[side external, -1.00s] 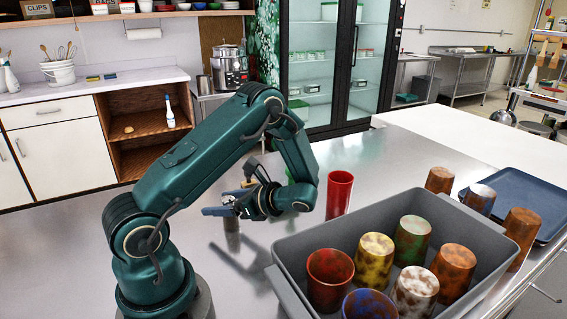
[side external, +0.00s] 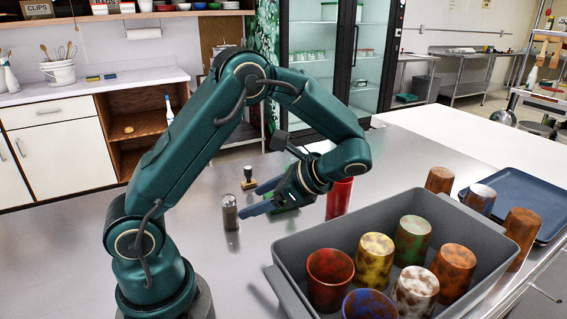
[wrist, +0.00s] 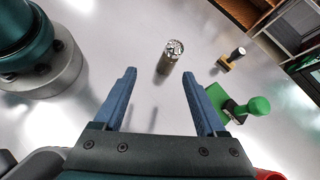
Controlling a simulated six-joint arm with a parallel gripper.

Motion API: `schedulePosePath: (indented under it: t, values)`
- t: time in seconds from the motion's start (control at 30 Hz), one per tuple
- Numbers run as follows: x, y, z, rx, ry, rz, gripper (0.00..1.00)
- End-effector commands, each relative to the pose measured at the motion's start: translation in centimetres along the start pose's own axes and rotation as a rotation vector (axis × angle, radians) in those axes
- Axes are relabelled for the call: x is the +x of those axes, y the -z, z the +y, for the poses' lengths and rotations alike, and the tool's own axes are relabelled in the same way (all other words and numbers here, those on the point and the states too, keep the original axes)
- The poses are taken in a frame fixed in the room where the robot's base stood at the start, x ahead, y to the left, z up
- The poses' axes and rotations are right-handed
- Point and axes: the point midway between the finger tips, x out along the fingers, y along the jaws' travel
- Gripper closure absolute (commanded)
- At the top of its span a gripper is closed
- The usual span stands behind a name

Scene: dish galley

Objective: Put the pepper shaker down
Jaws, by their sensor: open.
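The pepper shaker (side external: 230,213), a small cylinder with a grey body and a pale dotted top, stands upright on the steel counter. It also shows in the wrist view (wrist: 171,58), beyond the fingertips and roughly midway between them. My gripper (side external: 256,199) is open and empty, to the right of the shaker in the side view and apart from it. In the wrist view its two blue fingers (wrist: 163,78) are spread wide with bare counter between them.
A green-handled object (wrist: 240,107) and a dark-knobbed stamp-like object (side external: 249,178) are near my gripper. A grey bin (side external: 272,247) holds several speckled cups. The counter left of the shaker is clear.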

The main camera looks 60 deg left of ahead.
Motion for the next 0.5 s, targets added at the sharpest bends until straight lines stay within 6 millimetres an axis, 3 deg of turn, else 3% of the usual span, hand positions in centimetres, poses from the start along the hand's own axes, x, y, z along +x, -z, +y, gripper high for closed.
schedulePosePath:
  t: [0.5]
  values:
    - [-6.1,-1.8,6.9,-0.516,-0.136,0.719,0.27]
